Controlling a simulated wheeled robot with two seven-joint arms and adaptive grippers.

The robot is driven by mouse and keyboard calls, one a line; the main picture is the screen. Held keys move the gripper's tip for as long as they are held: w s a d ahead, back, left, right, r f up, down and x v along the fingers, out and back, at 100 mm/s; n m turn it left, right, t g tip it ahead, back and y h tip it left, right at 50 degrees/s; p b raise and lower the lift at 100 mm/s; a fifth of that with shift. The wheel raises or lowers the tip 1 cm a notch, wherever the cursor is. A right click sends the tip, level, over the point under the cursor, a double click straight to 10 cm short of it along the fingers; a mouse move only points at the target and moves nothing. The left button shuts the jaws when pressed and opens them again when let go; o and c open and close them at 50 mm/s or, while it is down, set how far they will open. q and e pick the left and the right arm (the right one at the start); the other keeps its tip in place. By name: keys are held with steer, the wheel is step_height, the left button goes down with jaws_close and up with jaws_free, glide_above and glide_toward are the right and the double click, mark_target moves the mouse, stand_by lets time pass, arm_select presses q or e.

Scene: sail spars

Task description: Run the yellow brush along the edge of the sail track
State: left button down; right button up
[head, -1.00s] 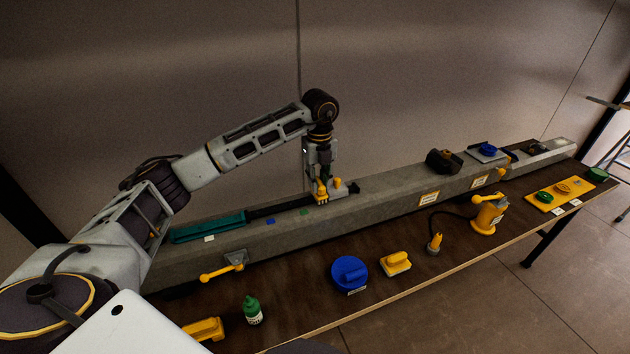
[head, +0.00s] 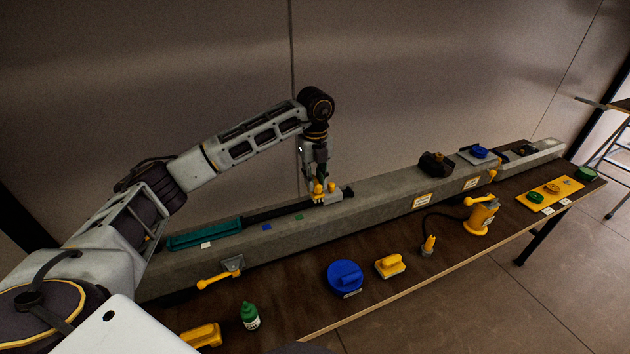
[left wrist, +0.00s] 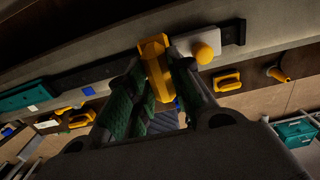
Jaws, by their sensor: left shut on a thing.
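My left gripper (head: 317,187) is shut on an upright yellow block (left wrist: 155,62) at the dark track (head: 278,210) on top of the long grey spar. A pale grey plate (left wrist: 190,44) with a yellow knob (left wrist: 206,53) sits right beside the block on the track. I cannot tell whether block and plate are one piece. The fingers hide the block's lower part. A yellow-handled tool (head: 390,265) with a pale base, brush-like in shape, lies on the table in front of the spar; it also shows in the left wrist view (left wrist: 228,81). My right gripper is not in view.
A teal sleeve (head: 205,234) lies at the track's left end. A yellow crank (head: 219,276) juts from the spar's front. A blue disc (head: 345,277), green bottle (head: 250,316) and yellow pump (head: 481,214) stand on the table. A dark fitting (head: 436,164) sits farther along the spar.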

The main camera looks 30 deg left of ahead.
arm_select(q)
steer(key=shift+r+p, duration=0.7)
steer(key=shift+r, duration=0.65)
